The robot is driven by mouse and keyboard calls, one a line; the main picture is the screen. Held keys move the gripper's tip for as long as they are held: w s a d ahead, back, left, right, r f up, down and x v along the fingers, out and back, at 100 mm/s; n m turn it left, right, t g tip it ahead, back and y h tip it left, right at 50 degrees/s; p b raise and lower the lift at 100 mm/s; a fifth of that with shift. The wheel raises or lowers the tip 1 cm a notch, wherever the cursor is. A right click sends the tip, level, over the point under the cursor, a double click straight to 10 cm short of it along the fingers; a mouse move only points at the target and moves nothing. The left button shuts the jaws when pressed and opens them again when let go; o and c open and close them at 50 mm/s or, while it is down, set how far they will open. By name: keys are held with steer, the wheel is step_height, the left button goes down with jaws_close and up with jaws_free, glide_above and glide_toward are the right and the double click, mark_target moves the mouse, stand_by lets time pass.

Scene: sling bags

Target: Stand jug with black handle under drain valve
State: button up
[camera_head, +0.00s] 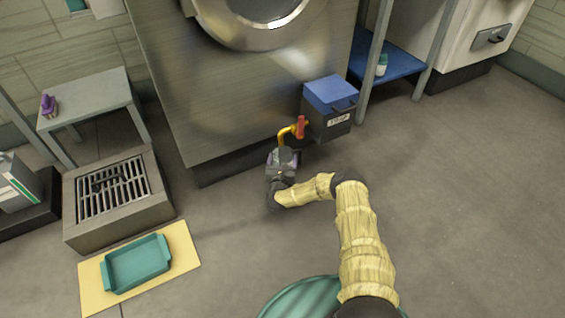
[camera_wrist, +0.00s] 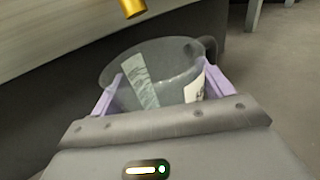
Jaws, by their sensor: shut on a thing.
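My gripper (camera_head: 281,174) is shut on a grey see-through jug (camera_wrist: 158,62), with its two pale purple fingers on either side of it in the wrist view. The jug's black handle (camera_wrist: 210,48) is on its far right side. The jug looks about upright; the wrist view shows a pale strip on its wall. The drain valve (camera_head: 291,130) is a yellow bent pipe with a red lever. In the head view, its outlet is just above the jug (camera_head: 283,158); in the wrist view, the yellow outlet (camera_wrist: 132,8) shows beyond the rim. I cannot tell whether the jug touches the floor.
A large metal machine (camera_head: 240,90) stands behind the valve. A blue-lidded box (camera_head: 330,108) is close right of the valve. A floor grate block (camera_head: 112,190) and a teal tray (camera_head: 137,263) on a yellow mat (camera_head: 190,250) are left. Floor at right is clear.

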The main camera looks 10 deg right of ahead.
mark_target(283, 158)
steer(key=shift+s+a, duration=0.15)
steer(key=shift+s, duration=0.1)
steer(key=shift+w, duration=0.45)
steer(key=shift+w+f+b, duration=0.25)
steer(key=shift+f+b, duration=0.25)
steer(key=shift+b, duration=0.05)
steer(key=shift+w+d+f+b, duration=0.1)
steer(key=shift+d+f+b, duration=0.1)
steer(key=shift+f+b, duration=0.35)
steer(key=shift+w+d+f+b, duration=0.1)
steer(key=shift+d+f+b, duration=0.2)
steer(key=shift+f, duration=0.45)
steer(key=shift+s+a+r, duration=0.1)
steer(key=shift+s+a, duration=0.05)
steer(key=shift+a, duration=0.3)
steer(key=o, duration=1)
steer(key=shift+d, duration=0.2)
steer(key=shift+d, duration=0.1)
steer(key=shift+s, duration=0.1)
